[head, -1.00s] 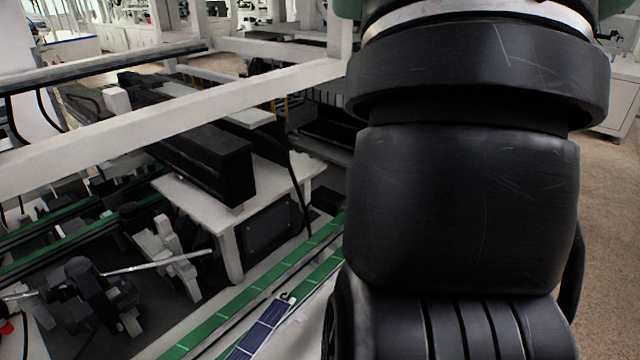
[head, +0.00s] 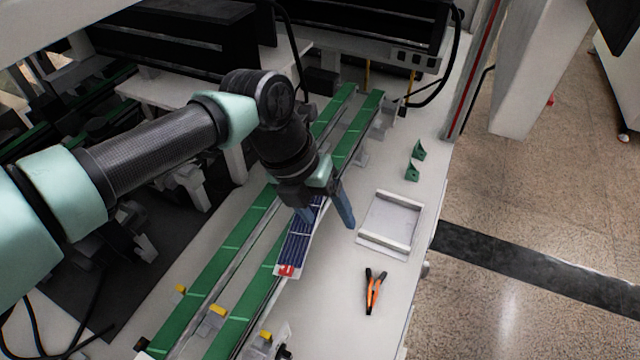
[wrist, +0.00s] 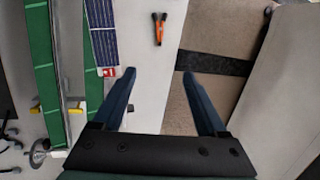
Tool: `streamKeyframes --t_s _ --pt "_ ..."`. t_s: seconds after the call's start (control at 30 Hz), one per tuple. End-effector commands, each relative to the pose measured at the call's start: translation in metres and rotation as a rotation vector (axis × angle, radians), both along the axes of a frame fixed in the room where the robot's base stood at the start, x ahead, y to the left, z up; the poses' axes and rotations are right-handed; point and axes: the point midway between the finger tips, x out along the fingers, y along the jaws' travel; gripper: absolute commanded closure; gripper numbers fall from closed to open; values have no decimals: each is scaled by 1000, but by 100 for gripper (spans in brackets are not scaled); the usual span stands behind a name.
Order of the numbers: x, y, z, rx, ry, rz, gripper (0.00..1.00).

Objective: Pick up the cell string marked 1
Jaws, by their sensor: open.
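A blue cell string (head: 299,238) with pale lines lies along the green conveyor, partly over its right edge, and has a red mark at its near end. The string also shows at the top left of the wrist view (wrist: 103,32). My gripper (head: 329,220) is open and empty, above the conveyor's right side. One finger overlaps the string in the head view and partly hides its upper part. In the wrist view my gripper (wrist: 158,75) points past the string, which lies left of both fingertips.
Orange-handled pliers (head: 373,290) and a white tray (head: 391,222) lie on the pale table right of the string. Green brackets (head: 413,171) stand farther back. Yellow-topped fittings (head: 217,312) stand along the conveyor at front. A dark machine housing (head: 180,45) is at the back left.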

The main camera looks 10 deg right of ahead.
Motion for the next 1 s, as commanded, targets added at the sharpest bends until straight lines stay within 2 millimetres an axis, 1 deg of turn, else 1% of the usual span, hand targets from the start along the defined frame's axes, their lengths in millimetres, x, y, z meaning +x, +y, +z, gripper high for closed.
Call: streamKeyframes --t_s 0.03,0.1,0.2,0.23,0.3,0.5,0.6,0.87,1.0 --pt "2 32 -11 80 13 28 25" --pt "2 63 -19 159 30 54 25" --pt "1 86 -26 220 44 72 25" --pt "1 89 -29 228 47 75 25" --pt "0 91 -38 236 51 78 25" --pt "-3 85 -76 232 52 76 25" --pt "-3 84 -91 231 50 76 25" --pt "-5 81 -111 230 50 74 25" --pt "-8 78 -133 229 51 74 25"
